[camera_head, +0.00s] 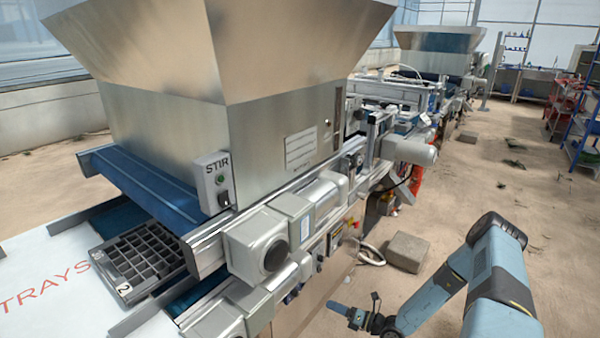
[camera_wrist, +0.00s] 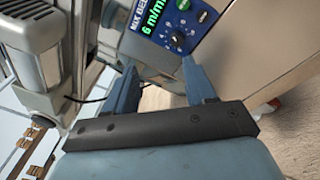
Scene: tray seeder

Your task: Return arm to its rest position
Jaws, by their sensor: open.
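My gripper (camera_head: 352,314) is low at the bottom middle of the head view, on the end of my blue-grey arm, in front of the seeding machine and apart from it. In the wrist view my gripper (camera_wrist: 160,82) shows two blue fingers spread apart with nothing between them. Beyond the fingers is a blue control panel (camera_wrist: 170,25) with a green "6 m/min" display and knobs. My arm is bent, with its elbow at the right of the head view.
The seeding machine with its metal hopper (camera_head: 275,50) fills the left and middle. A black cell tray (camera_head: 140,262) sits on its belt at lower left. A STIR switch box (camera_head: 215,182) is on the hopper. A concrete block (camera_head: 407,251) lies on the floor. Floor at right is mostly clear.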

